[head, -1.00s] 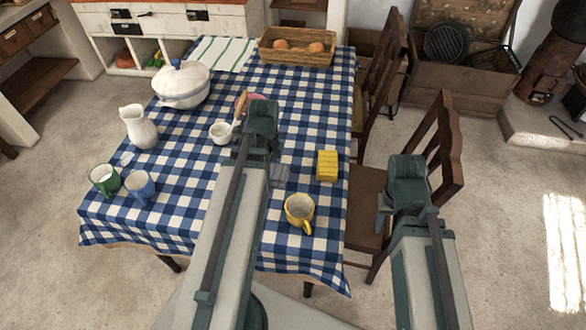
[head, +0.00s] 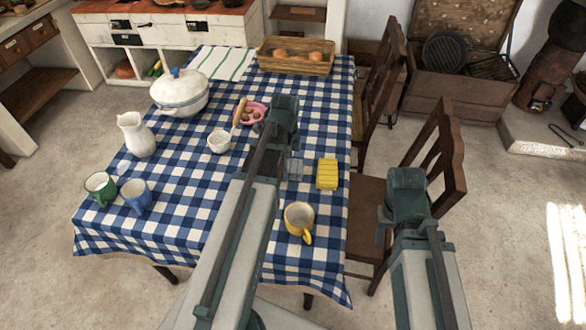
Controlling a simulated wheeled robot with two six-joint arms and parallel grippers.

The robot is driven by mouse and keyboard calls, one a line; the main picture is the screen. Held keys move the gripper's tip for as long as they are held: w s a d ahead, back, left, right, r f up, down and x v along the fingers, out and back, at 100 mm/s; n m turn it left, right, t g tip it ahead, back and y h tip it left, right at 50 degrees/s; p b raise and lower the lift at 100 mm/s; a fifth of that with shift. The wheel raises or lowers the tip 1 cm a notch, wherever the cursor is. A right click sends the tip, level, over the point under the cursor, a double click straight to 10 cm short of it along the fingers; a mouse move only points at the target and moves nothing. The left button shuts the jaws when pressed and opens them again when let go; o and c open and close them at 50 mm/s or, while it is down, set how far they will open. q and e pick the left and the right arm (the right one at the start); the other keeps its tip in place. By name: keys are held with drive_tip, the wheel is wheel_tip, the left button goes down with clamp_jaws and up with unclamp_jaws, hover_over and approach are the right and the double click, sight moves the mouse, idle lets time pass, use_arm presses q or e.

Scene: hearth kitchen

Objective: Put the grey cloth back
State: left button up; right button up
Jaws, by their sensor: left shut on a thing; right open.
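My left gripper (head: 290,146) is over the middle of the checked table, seen from behind and above, with its fingers mostly hidden by its own wrist. It is shut on a small grey piece, which looks like the grey cloth (head: 294,170), showing just below the wrist between the pink dish and the yellow block. Much of the cloth is hidden or blends with the checks. My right gripper (head: 384,222) is open and empty, over the chair to the right of the table.
A yellow block (head: 327,174) and a yellow mug (head: 299,219) stand right of my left arm. A pink dish (head: 254,114), white cup (head: 220,141), jug (head: 137,135), tureen (head: 181,95), green mug (head: 100,188) and blue mug (head: 138,197) stand left. A basket (head: 296,62) and striped towel (head: 222,63) lie behind.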

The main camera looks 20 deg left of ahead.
sight(293, 160)
use_arm(q)
drive_tip(key=shift+w+d+f, duration=0.1)
drive_tip(key=shift+w+d, duration=0.1)
drive_tip(key=shift+w, duration=0.3)
drive_tip(key=shift+w+d, duration=0.15)
drive_tip(key=shift+w, duration=0.35)
drive_tip(key=shift+w+d, duration=0.15)
drive_tip(key=shift+w, duration=0.4)
wheel_tip(293, 160, down, 4)
drive_tip(key=b, duration=0.3)
drive_tip(key=shift+s+r+b, duration=0.15)
drive_tip(key=shift+r+b, duration=0.05)
drive_tip(key=shift+b, duration=0.2)
drive_tip(key=shift+f, duration=0.15)
drive_tip(key=o, duration=1)
